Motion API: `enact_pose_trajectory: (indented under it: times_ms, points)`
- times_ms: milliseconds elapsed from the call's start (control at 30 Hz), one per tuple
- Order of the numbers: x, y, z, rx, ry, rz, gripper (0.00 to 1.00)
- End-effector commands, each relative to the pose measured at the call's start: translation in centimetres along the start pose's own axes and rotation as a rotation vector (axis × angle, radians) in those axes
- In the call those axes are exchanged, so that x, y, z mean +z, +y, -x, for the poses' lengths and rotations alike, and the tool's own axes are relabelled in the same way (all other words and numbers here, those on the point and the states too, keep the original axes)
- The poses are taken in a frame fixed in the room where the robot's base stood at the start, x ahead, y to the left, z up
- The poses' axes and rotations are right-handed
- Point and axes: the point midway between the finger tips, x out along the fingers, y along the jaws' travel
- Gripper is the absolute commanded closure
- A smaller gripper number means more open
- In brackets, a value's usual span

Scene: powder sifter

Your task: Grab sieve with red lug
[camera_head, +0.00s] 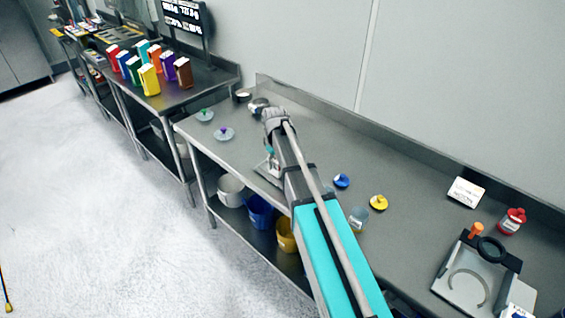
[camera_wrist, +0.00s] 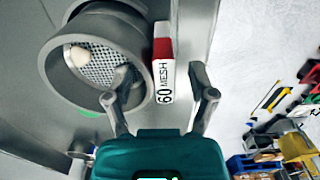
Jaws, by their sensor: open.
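The sieve (camera_wrist: 128,28) is a grey metal ring with a mesh floor, seen in the left part of the wrist view. Its lug (camera_wrist: 162,48) is red and white, with a plate reading "60 MESH" below it. My gripper (camera_wrist: 160,80) is open, one finger on each side of the lug and plate. The left finger overlaps the sieve's rim in the picture; I cannot tell whether it touches. In the head view, my gripper (camera_head: 273,122) is over the far left part of the counter, beside a dark round vessel (camera_head: 258,104), which may be this sieve.
A pale round piece (camera_wrist: 80,57) lies on the mesh. Blue (camera_head: 342,180) and yellow (camera_head: 379,202) lids and a glass jar (camera_head: 358,219) stand right of my arm. A red-topped jar (camera_head: 511,222) and a grey stand (camera_head: 473,277) are at far right. Several coloured boxes (camera_head: 149,80) stand on another table.

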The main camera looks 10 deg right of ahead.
Motion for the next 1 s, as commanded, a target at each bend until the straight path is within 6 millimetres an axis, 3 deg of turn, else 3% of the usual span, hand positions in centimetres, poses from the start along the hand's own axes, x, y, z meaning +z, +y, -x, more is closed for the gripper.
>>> enact_pose_trajectory:
  times_ms: [167, 567, 1000]
  points:
    - [-0.01, -0.02, 0.00, 0.000, 0.000, 0.000, 0.28]
    - [-0.02, -0.04, 0.00, 0.000, 0.000, 0.001, 1.00]
    - [-0.02, -0.03, 0.12, 0.000, 0.000, 0.001, 1.00]
